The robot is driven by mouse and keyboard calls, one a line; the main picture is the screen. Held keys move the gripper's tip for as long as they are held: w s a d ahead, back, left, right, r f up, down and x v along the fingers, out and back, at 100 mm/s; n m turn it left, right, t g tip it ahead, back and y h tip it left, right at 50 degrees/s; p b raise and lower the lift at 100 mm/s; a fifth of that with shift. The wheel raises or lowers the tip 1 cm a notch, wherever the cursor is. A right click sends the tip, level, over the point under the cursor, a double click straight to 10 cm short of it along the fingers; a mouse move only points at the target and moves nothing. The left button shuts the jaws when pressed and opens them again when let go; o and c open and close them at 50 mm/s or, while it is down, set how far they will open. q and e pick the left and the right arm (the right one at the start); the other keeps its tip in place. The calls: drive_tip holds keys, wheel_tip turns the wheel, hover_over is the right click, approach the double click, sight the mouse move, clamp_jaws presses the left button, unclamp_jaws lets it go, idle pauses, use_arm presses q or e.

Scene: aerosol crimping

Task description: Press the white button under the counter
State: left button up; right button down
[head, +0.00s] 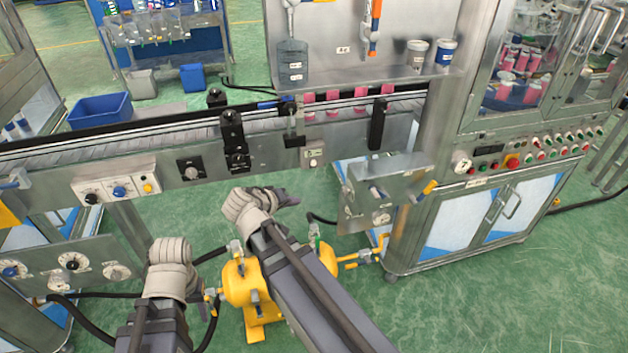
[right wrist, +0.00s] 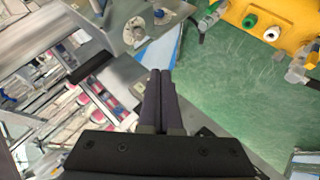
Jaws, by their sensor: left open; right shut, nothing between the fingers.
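A small pale box with a round white button (head: 313,152) is on the front of the steel counter (head: 350,136), just under the conveyor edge. My right gripper (head: 290,196) is below and a little left of this button, apart from it in the picture. Its dark fingers are shut together and empty, as the right wrist view (right wrist: 160,80) also shows. I cannot make out the button clearly in the right wrist view. My left gripper (head: 170,252) is further left and lower, open, with its fingertips mostly hidden by its pale cover.
A panel with black, blue and yellow knobs (head: 118,190) hangs under the conveyor at left. A steel control box (head: 385,190) juts out at right. Pink cans (head: 334,97) stand on the conveyor. Yellow pump equipment (head: 243,282) stands on the floor behind my right arm.

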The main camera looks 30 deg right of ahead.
sight(314, 163)
drive_tip(key=w+d+f+t+h+b, duration=0.2)
drive_tip(key=w+d+f+h+b, duration=0.1)
drive_tip(key=d+b, duration=0.4)
drive_tip(key=w+d+f+t+h+b, duration=0.2)
drive_tip(key=w+d+f+h+b, duration=0.2)
drive_tip(key=b, duration=0.9)
drive_tip(key=d, duration=0.3)
drive_tip(key=shift+w+d+f+m+t+b, duration=0.15)
drive_tip(key=shift+m+t+b, duration=0.15)
drive_tip(key=shift+t, duration=0.1)
drive_tip(key=shift+w, duration=0.1)
drive_tip(key=w+d, duration=0.2)
drive_tip(key=w, duration=0.6)
drive_tip(key=shift+w, duration=0.2)
drive_tip(key=shift+w, duration=0.15)
idle(0.6)
drive_tip(key=shift+w+d, duration=0.1)
drive_tip(key=shift+w, duration=0.15)
drive_tip(key=shift+w+d, duration=0.2)
drive_tip(key=shift+w, duration=0.45)
idle(1.0)
